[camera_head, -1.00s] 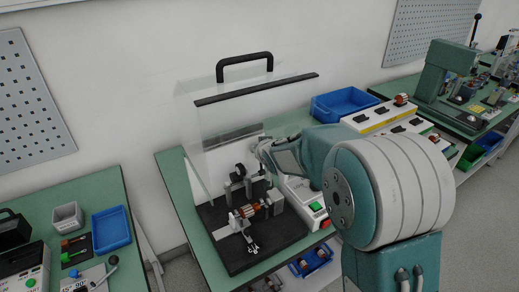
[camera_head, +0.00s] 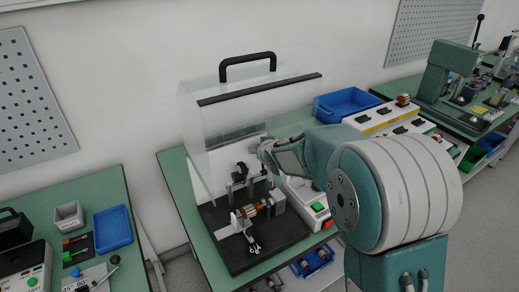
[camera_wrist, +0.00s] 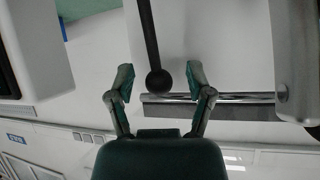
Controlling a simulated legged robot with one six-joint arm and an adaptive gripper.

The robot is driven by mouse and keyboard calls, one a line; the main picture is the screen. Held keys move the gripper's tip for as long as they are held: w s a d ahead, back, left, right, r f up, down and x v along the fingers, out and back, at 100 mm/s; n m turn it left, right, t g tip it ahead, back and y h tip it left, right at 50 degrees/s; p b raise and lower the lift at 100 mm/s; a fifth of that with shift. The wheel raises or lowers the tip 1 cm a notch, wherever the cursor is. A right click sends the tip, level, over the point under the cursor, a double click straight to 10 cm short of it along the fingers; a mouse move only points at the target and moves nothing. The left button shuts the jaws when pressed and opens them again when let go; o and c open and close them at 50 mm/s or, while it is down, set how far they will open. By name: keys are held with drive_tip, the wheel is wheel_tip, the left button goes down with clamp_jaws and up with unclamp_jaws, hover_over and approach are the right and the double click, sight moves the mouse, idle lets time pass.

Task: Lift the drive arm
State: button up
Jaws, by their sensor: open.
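In the wrist view, a black rod with a round ball end (camera_wrist: 158,82) comes down from the top edge; it looks like the drive arm. My gripper (camera_wrist: 160,76) is open, with one finger on each side of the ball and a visible gap on both sides. Whether the ball lies at fingertip depth is unclear. In the head view, my gripper (camera_head: 243,172) is a small dark shape above the test rig, and the drive arm cannot be told apart there. A copper-wound rotor (camera_head: 249,211) sits in the rig on a black base plate (camera_head: 240,260).
A clear guard with a black handle (camera_head: 248,66) stands over the rig. A control box with a green button (camera_head: 318,207) is right of it. A blue bin (camera_head: 344,103) stands behind. A metal bar (camera_wrist: 236,98) lies close by the right finger.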

drive_tip(key=v, duration=1.1)
drive_tip(key=shift+s, duration=0.2)
